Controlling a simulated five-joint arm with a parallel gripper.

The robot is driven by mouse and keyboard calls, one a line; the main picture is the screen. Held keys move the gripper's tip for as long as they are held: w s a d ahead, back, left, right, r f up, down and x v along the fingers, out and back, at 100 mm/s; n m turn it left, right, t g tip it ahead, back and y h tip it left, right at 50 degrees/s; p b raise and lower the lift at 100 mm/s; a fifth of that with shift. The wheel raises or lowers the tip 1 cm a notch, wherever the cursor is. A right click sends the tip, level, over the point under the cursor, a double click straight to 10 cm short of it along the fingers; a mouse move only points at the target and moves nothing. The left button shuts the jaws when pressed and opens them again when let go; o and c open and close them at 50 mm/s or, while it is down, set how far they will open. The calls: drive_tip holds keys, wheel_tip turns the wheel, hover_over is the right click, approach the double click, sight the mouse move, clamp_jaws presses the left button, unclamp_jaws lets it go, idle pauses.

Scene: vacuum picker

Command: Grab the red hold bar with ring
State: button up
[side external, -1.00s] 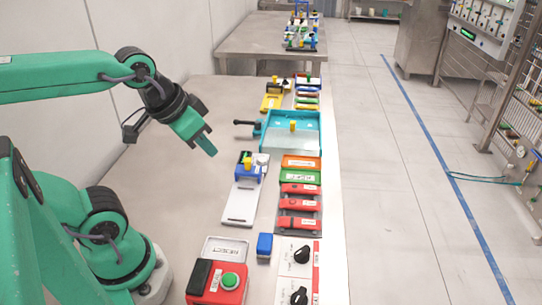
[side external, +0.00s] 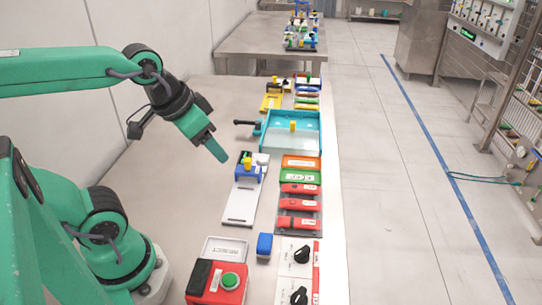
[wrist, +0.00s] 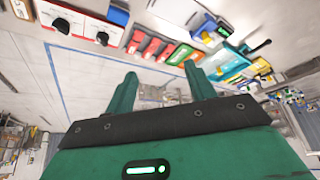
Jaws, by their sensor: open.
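Several labelled bars lie in a row near the table's right edge. Three are red: a far one (side external: 300,188), a middle one (side external: 300,204) and a near one (side external: 298,222). Red bars (wrist: 152,47) also show in the wrist view, above and between my fingers. I cannot read which one is the hold bar, and no ring is clear. My gripper (side external: 220,156) hangs above the table, left of the bars and apart from them. In the wrist view my gripper (wrist: 162,84) has its two green fingers spread, with nothing between them.
A green bar (side external: 300,177) and an orange bar (side external: 301,162) lie beyond the red ones. A white tray (side external: 240,212) with a blue fixture (side external: 249,171) stands between my gripper and the bars. A turquoise tray (side external: 270,140) is farther back. A red box with a green button (side external: 231,282) is in front.

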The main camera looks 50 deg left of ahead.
drive_tip(key=m+g, duration=0.5)
drive_tip(key=m, duration=0.3)
hover_over(301, 202)
drive_tip(key=f, duration=1.5)
drive_tip(key=shift+s+d, duration=0.2)
drive_tip(key=shift+s, duration=0.05)
drive_tip(key=shift+w+d+f+m, duration=0.1)
drive_tip(key=shift+w+f+m, duration=0.05)
drive_tip(key=shift+f+m, duration=0.15)
drive_tip(key=shift+f, duration=1.3)
drive_tip(key=shift+a+f, duration=0.15)
drive_tip(key=shift+f, duration=1.15)
drive_tip(key=shift+a+f, duration=0.15)
drive_tip(key=shift+f, duration=1.15)
